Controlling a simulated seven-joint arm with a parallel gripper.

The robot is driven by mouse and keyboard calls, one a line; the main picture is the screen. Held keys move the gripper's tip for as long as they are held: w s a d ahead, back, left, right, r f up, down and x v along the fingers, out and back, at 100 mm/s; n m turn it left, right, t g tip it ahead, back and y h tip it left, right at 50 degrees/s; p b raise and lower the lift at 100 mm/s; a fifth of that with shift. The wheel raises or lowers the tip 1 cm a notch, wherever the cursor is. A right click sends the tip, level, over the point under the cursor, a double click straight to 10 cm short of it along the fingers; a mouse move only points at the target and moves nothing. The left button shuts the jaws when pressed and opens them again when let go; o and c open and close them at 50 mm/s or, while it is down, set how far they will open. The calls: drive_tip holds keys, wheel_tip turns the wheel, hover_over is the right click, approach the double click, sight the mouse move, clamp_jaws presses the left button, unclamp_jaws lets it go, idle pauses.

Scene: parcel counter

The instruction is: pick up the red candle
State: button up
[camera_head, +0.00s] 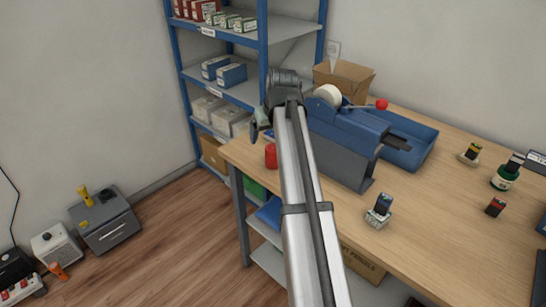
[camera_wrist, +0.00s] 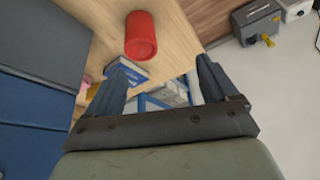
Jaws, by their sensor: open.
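The red candle (camera_head: 271,156) stands on the wooden counter near its far left corner in the head view, just left of my arm. In the wrist view the red candle (camera_wrist: 141,36) shows large at the top centre, beyond my fingertips. My gripper (camera_wrist: 162,78) is open, with its two fingers apart and nothing between them. The candle lies ahead of the fingers and is not touched by them. In the head view my arm crosses the counter, and my gripper's fingers are mostly hidden behind the wrist.
A blue and grey tape dispenser (camera_head: 345,145) stands right of my arm, close to the candle. Blue shelving (camera_head: 262,40) rises behind the counter's left end.

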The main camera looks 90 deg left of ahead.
sight(273, 148)
drive_tip(key=a+f, duration=0.1)
drive_tip(key=f, duration=0.2)
drive_tip(key=a+f, duration=0.2)
drive_tip(key=f, duration=0.2)
drive_tip(key=w+a+f, duration=0.1)
drive_tip(key=a+f, duration=0.1)
drive_tip(key=f, duration=0.2)
drive_tip(key=shift+w+a+f, duration=0.1)
drive_tip(key=shift+f, duration=0.1)
idle(0.4)
drive_tip(key=c, duration=1.2)
drive_tip(key=shift+o, duration=0.2)
